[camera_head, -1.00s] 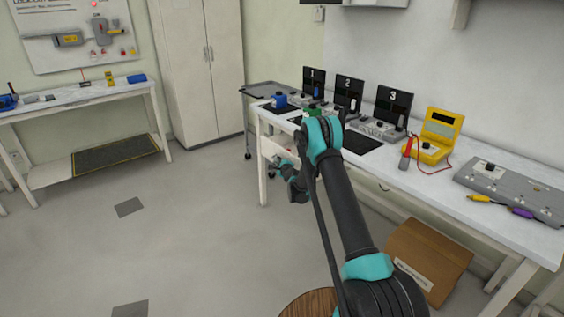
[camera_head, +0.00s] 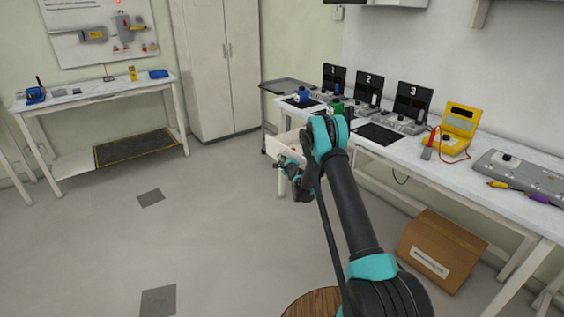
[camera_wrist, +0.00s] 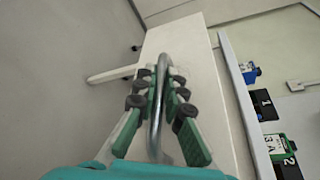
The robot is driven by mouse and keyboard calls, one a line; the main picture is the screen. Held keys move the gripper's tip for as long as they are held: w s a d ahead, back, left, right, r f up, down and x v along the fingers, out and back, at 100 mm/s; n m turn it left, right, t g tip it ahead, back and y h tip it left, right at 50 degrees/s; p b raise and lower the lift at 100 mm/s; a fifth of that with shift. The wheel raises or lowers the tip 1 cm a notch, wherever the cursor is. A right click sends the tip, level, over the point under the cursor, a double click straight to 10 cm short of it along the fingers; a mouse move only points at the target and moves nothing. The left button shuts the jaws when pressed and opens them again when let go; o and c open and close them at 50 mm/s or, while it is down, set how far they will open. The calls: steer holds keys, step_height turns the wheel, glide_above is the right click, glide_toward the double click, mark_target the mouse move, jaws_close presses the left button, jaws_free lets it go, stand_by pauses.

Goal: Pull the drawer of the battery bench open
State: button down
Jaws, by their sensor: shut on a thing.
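The battery bench (camera_head: 515,208) is a long white table along the right wall in the head view. Its white drawer (camera_head: 283,145) stands out from under the far left end of the top, and a little red shows inside. My gripper (camera_head: 286,164) is at the drawer's front, partly hidden by my arm. In the wrist view, my gripper (camera_wrist: 158,90) is shut on a curved metal handle (camera_wrist: 160,65), with a finger on each side of the bar. The pale drawer front (camera_wrist: 190,45) lies behind the handle.
Numbered displays, a yellow meter (camera_head: 452,130) and a grey box (camera_head: 520,174) stand on the bench. A cardboard box (camera_head: 442,250) lies beneath it. A grey cart (camera_head: 287,88) stands at its far end. The floor to the left is clear.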

steer(key=c, duration=1.9)
jaws_free()
steer(key=v, duration=1.2)
steer(key=shift+d, duration=0.1)
